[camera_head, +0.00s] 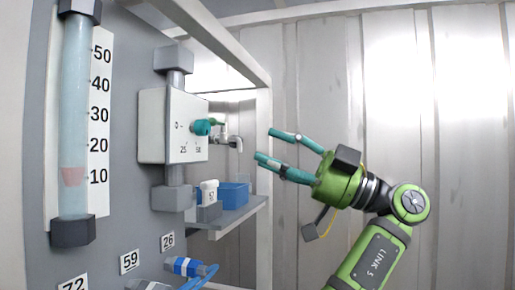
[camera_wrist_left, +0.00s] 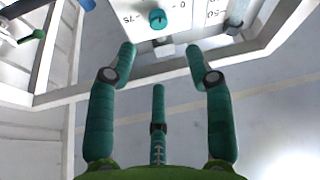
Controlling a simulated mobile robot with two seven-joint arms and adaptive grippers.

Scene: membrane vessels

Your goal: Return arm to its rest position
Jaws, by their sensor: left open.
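My left gripper (camera_head: 275,148) is green with teal fingers. It is open and empty, in free air right of the panel in the head view, its fingers pointing left. Its arm (camera_head: 375,255) comes up from the lower right. In the left wrist view the fingers (camera_wrist_left: 165,65) are spread with nothing between them. A white box (camera_head: 155,125) with a teal knob (camera_head: 202,127) is on the panel, apart from the fingers. The knob also shows beyond the fingers in the wrist view (camera_wrist_left: 158,19). My right gripper is not in view.
A grey panel carries a clear tube (camera_head: 75,125) with a scale and pink float. A shelf (camera_head: 235,216) holds a blue bin (camera_head: 234,195) and a white-capped container (camera_head: 209,193). A tap (camera_head: 230,140) is behind. A white frame post (camera_head: 264,180) stands between panel and gripper. Right is a bare metal wall.

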